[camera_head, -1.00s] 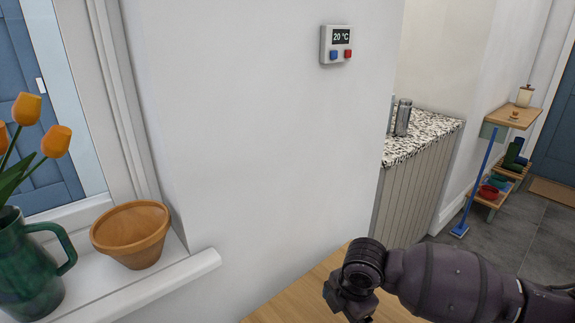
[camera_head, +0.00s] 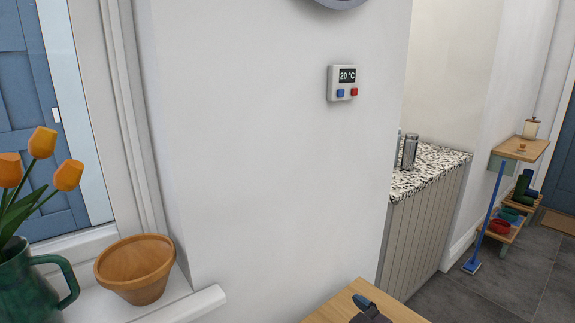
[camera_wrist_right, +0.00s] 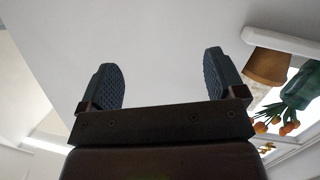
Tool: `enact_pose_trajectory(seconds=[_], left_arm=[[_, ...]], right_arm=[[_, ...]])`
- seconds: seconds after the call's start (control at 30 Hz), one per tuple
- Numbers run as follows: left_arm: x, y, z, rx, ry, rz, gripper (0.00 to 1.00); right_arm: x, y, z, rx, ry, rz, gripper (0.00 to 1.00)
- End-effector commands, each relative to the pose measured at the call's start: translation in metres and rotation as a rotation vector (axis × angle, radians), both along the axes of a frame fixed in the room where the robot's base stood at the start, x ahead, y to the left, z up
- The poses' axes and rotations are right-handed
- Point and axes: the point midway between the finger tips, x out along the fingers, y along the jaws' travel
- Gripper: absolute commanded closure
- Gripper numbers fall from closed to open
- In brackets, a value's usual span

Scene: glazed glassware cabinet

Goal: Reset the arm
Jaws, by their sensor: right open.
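My right gripper (camera_wrist_right: 162,80) is open and empty in the right wrist view, its two dark ridged fingers wide apart. Between and beyond the fingers is plain pale surface, apparently the wall. In the head view only a dark part of my right gripper (camera_head: 370,310) shows at the bottom edge, over the wooden surface; the rest of the arm is out of frame. My left gripper is not in view.
A wall thermostat (camera_head: 342,84) reads 20 °C. On the windowsill at left stand a terracotta pot (camera_head: 135,268) and a green jug (camera_head: 30,285) with orange tulips. A wooden top (camera_head: 335,306) is below. A speckled counter (camera_head: 437,162) and shelf (camera_head: 521,149) stand right.

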Motion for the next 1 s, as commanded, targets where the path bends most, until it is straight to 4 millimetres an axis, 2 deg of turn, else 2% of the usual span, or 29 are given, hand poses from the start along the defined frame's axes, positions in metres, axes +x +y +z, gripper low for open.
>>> enact_pose_trajectory(seconds=[0.03, 0.17, 0.37, 0.6, 0.7, 0.8, 0.9, 1.0], left_arm=[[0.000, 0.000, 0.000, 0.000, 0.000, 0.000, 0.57], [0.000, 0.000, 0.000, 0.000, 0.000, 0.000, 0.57], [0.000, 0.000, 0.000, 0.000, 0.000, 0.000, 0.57], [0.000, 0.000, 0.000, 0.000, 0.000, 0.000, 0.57], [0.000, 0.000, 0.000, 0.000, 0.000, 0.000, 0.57], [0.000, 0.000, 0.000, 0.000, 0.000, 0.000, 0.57], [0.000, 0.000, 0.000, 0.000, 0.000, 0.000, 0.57], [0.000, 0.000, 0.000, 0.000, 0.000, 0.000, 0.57]], right_arm=[[-0.009, -0.012, -0.012, 0.031, 0.013, -0.046, 0.11], [-0.032, -0.044, -0.037, 0.081, 0.034, -0.154, 0.11], [-0.082, -0.095, -0.086, 0.097, 0.110, -0.320, 0.11], [-0.166, -0.144, -0.149, 0.095, 0.279, -0.502, 0.11], [-0.199, -0.154, -0.170, 0.095, 0.345, -0.550, 0.11], [-0.224, -0.157, -0.183, 0.094, 0.392, -0.574, 0.11], [-0.239, -0.158, -0.190, 0.089, 0.419, -0.585, 0.11], [-0.244, -0.159, -0.192, 0.087, 0.428, -0.587, 0.11]])
